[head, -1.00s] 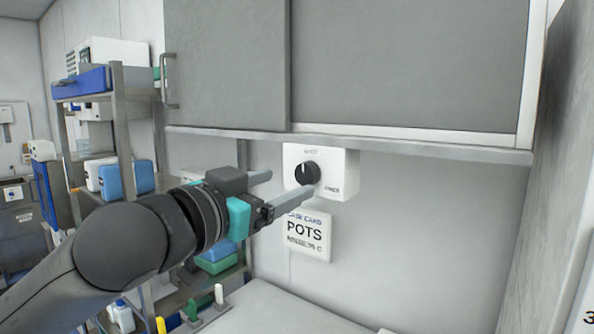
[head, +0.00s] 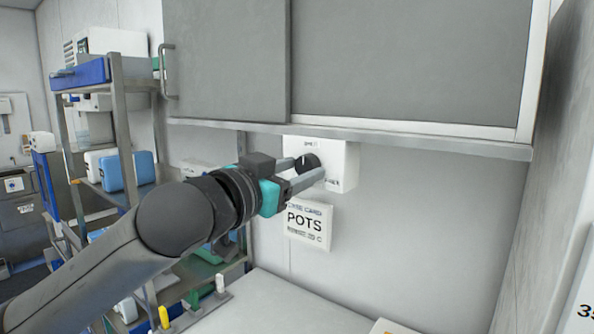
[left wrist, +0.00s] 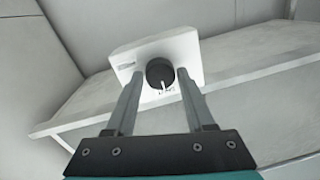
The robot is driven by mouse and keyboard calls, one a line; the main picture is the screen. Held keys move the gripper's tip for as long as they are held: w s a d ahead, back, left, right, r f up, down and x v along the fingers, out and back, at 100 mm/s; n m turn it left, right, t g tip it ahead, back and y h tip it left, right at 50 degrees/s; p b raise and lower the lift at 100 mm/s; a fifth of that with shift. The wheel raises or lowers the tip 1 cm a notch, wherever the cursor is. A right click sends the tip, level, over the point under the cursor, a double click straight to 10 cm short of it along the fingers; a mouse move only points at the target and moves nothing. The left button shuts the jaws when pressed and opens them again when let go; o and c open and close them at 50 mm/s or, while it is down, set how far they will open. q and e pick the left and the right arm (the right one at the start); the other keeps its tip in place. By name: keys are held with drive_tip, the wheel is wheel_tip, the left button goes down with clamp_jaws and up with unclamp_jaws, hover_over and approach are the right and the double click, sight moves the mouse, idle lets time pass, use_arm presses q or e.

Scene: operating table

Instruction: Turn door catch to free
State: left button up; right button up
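The door catch is a round black knob (head: 307,163) on a white box (head: 340,165) fixed to the wall under the cabinet. The knob also shows in the left wrist view (left wrist: 159,72), with its white pointer line toward small lettering on the box (left wrist: 190,50). In the head view the pointer is roughly upright. My left gripper (head: 305,170) is open, one finger on each side of the knob. The wrist view shows narrow gaps between the fingers (left wrist: 160,82) and the knob; contact is not visible. My right gripper is out of view.
The grey cabinet doors (head: 400,65) are above, with a metal ledge (head: 430,145) just over the box. A "POTS" card (head: 309,226) hangs below. A shelf rack (head: 125,130) with boxes stands left. A pale surface (head: 280,305) lies beneath.

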use_arm(q)
clamp_jaws()
drive_tip(key=shift+m, duration=0.3)
drive_tip(key=m+p, duration=0.2)
drive_tip(key=m, duration=0.1)
drive_tip(key=shift+p, duration=0.35)
drive_tip(key=m+p, duration=0.3)
drive_tip(key=m, duration=0.3)
drive_tip(key=shift+w+a+h, duration=0.1)
drive_tip(key=shift+h, duration=0.2)
drive_tip(key=m+p, duration=0.3)
drive_tip(key=m, duration=0.1)
drive_tip(key=shift+m, duration=0.4)
drive_tip(key=m+p, duration=0.2)
drive_tip(key=m, duration=0.2)
drive_tip(key=shift+h, duration=0.4)
drive_tip(key=shift+m+p, duration=0.3)
drive_tip(key=shift+p, duration=0.05)
